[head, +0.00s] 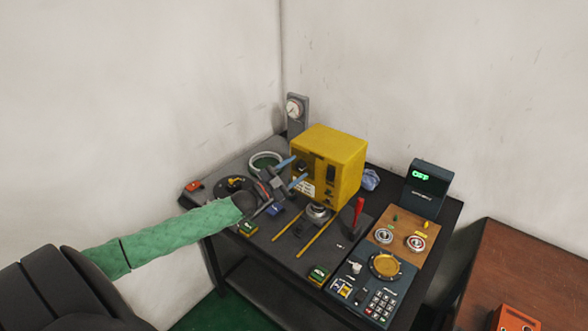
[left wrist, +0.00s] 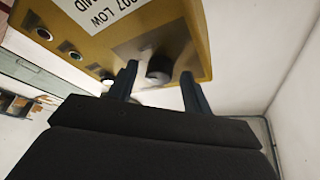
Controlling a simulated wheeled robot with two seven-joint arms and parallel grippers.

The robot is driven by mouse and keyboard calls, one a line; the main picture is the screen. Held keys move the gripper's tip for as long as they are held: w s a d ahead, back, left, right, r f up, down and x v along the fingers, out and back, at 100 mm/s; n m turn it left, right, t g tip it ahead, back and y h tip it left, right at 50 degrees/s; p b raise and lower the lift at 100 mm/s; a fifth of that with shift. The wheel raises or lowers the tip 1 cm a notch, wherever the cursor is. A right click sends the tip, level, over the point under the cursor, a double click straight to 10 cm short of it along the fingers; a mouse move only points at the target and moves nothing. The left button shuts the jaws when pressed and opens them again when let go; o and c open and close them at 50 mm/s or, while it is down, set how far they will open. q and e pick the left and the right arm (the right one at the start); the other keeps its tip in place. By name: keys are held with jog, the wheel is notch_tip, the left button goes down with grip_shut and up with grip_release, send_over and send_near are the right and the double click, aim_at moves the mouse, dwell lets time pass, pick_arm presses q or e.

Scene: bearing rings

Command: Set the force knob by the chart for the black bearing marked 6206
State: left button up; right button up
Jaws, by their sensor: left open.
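The yellow box (head: 345,165) stands on the dark table, with a white printed chart label (head: 303,188) low on its front. In the left wrist view the chart (left wrist: 105,10) is cut off; "007 LOW" and part of "MID" read. A dark round knob (left wrist: 160,70) sticks out of the box's face. My left gripper (head: 297,171) is open at the box's front. In the left wrist view its two fingers (left wrist: 159,78) lie either side of the knob, with gaps visible. The knob's setting is not readable. I cannot make out a 6206 marking on any bearing. My right gripper is not in view.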

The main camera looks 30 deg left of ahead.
pick_arm(q)
jog(key=c, duration=1)
